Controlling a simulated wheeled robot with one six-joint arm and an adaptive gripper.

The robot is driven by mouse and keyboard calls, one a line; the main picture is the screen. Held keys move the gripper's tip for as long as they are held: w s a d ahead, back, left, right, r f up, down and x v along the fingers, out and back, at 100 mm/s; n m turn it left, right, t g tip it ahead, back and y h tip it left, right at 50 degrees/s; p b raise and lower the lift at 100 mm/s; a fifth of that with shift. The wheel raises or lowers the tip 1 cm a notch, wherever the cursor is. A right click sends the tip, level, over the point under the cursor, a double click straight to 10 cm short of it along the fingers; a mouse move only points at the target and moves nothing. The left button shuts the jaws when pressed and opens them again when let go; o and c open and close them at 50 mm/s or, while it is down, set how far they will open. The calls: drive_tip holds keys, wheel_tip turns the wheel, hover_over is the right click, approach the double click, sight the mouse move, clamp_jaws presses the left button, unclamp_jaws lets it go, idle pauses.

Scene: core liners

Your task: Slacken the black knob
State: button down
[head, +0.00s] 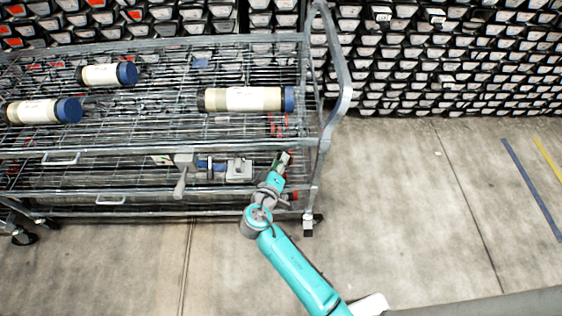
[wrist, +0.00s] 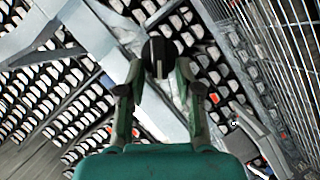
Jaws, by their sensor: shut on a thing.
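The black knob (wrist: 158,52) shows in the wrist view, round and dark with a pale line down its face. In the head view my gripper (head: 284,159) is at the right end of the wire cart, beside the lower shelf. The knob cannot be made out there.
The wire cart (head: 150,144) carries several capped core tubes, one of them a cream tube (head: 243,99) with a blue cap. A grey clamp-like device (head: 239,169) sits left of my gripper. Stacked core trays (head: 430,60) line the back. The floor (head: 410,210) at right is clear.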

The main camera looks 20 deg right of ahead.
drive_tip(key=shift+w+a+f+n+t+h, duration=0.1)
drive_tip(key=shift+f+n+t+h, duration=0.3)
drive_tip(key=shift+n, duration=0.65)
drive_tip(key=shift+s+f+n+t+h, duration=0.1)
drive_tip(key=shift+n+h, duration=0.5)
drive_tip(key=shift+n, duration=0.5)
drive_tip(key=shift+w+a+f+n+t+h, duration=0.15)
drive_tip(key=shift+n+h, duration=0.35)
drive_tip(key=shift+n, duration=0.55)
drive_tip(key=shift+d+n, duration=0.1)
drive_tip(key=shift+n, duration=0.2)
drive_tip(key=c, duration=1.1)
unclamp_jaws()
drive_tip(key=v, duration=1.2)
drive_tip(key=shift+d+f, duration=0.1)
drive_tip(key=shift+f, duration=0.05)
